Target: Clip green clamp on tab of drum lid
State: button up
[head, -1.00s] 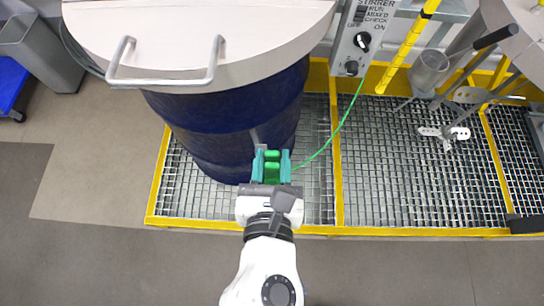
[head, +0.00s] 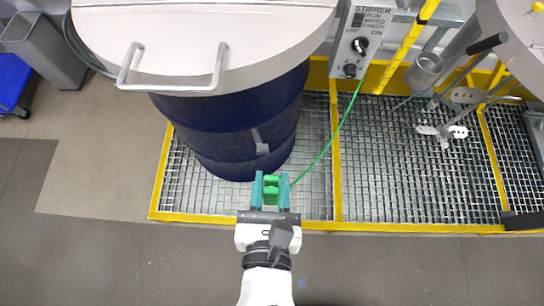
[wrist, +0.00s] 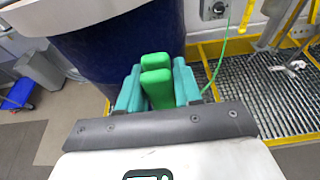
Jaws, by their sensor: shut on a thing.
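My gripper (head: 271,188) is shut on the green clamp (head: 270,184), which sits between teal fingers; the clamp also shows in the wrist view (wrist: 156,80). A green cable runs from near the clamp up to the stirrer control box (head: 358,38). The blue drum (head: 225,125) stands on the grating beyond my gripper, apart from the clamp. Its pale lid (head: 200,30) has a bent metal handle at the front. A small grey tab (head: 261,141) shows on the front of the drum, beyond the clamp. The clamp's jaws are not clearly visible.
Yellow-edged grating (head: 410,170) covers the floor under the drum and to the right. Metal agitator parts (head: 445,132) and a cup (head: 424,72) are at the right. A grey bin (head: 45,50) stands at the far left. The floor in front is clear.

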jog(key=s+p, duration=0.2)
jog(key=s, duration=0.5)
jog(key=shift+s+a, duration=0.15)
jog(key=shift+s, duration=0.1)
